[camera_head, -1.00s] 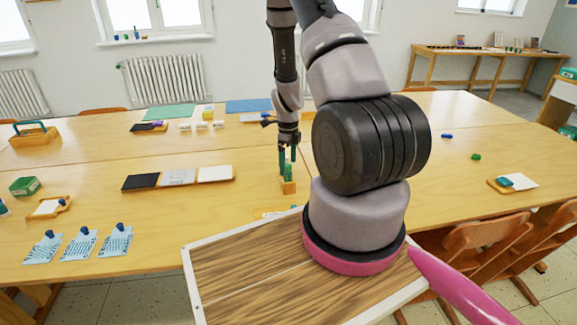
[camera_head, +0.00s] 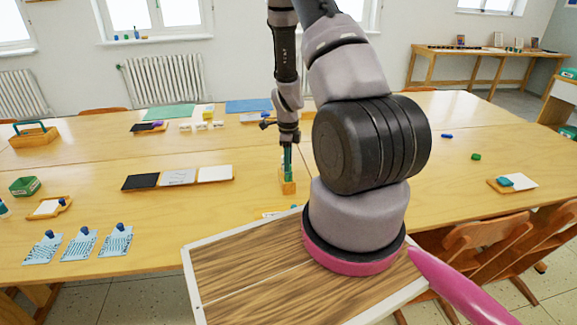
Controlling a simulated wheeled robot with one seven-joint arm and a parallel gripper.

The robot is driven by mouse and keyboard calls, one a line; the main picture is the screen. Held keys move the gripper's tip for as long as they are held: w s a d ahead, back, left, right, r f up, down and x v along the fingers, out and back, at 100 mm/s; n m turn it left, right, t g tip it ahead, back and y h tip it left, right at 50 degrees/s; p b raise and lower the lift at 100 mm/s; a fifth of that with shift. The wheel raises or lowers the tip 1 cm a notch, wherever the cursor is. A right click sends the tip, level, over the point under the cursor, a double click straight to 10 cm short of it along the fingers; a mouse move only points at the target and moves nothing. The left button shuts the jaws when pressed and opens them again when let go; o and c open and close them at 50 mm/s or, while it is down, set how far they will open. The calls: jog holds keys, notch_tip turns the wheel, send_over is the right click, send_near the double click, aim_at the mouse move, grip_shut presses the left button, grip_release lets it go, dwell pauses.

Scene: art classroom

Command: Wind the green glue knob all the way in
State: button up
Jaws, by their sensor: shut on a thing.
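The green glue stick (camera_head: 287,170) stands upright in a small wooden block (camera_head: 288,187) near the middle of the table. My gripper (camera_head: 288,152) points straight down over it, with its fingers at the top of the green piece. It is shut on the green knob. The knob is largely hidden between the fingers, and how far it is wound in cannot be made out at this size.
A board with black, grey and white cards (camera_head: 178,178) lies left of the block. Blue-knobbed stamps on patterned cards (camera_head: 80,244) are at the front left. A wooden tray (camera_head: 513,183) is at the right. The table right of my arm is mostly clear.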

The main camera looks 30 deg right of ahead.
jog(key=n, duration=0.9)
jog(key=o, duration=1.4)
jog(key=shift+o, duration=0.2)
